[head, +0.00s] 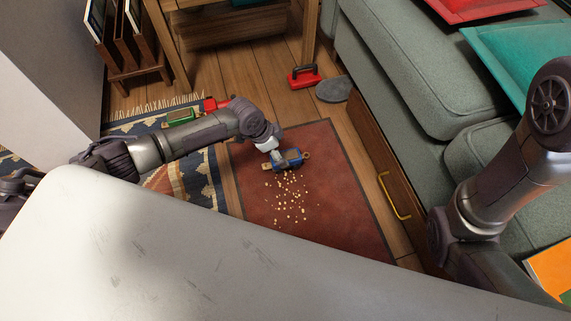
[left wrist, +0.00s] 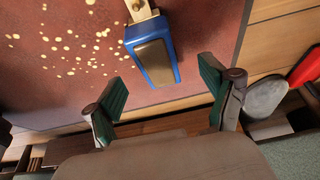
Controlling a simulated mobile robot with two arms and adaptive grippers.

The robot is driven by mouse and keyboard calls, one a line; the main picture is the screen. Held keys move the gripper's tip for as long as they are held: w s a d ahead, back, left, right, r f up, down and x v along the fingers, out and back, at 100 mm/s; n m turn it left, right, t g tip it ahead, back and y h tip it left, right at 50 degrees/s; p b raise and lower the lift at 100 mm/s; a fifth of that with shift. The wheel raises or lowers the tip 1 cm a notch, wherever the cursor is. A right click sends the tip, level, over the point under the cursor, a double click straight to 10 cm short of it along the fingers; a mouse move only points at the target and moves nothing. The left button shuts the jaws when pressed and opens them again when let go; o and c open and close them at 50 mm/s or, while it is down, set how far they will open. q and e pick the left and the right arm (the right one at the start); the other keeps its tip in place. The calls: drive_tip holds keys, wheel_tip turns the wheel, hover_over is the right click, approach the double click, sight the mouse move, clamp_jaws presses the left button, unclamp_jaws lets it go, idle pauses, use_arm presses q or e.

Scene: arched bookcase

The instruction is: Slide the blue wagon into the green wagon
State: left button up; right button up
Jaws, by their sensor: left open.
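The blue wagon (head: 291,161) sits on the red rug, with a light wooden coupling at one end. In the left wrist view the blue wagon (left wrist: 151,50) lies beyond the fingertips, roughly between their lines. My left gripper (head: 277,155) is open just above and beside the wagon; its two green-padded fingers (left wrist: 164,90) spread with nothing held. Whether a finger touches the wagon I cannot tell. The green wagon (head: 180,117) stands to the left on the patterned rug, beside a red piece (head: 212,104). My right gripper is outside the view.
Yellowish crumbs (head: 288,199) lie scattered on the red rug (head: 335,190) near the blue wagon. A red handled object (head: 304,77) and a grey flat object (head: 334,89) lie farther back. A grey-green sofa (head: 405,70) bounds the right; a wooden rack (head: 135,55) stands back left.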

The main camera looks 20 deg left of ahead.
sight(285, 156)
use_arm(q)
drive_tip(key=shift+b+x, duration=0.3)
drive_tip(key=shift+x, duration=0.55)
drive_tip(key=b+x, duration=0.5)
drive_tip(key=shift+s+d, duration=0.1)
drive_tip(key=shift+r, duration=0.15)
drive_tip(key=c, duration=1.3)
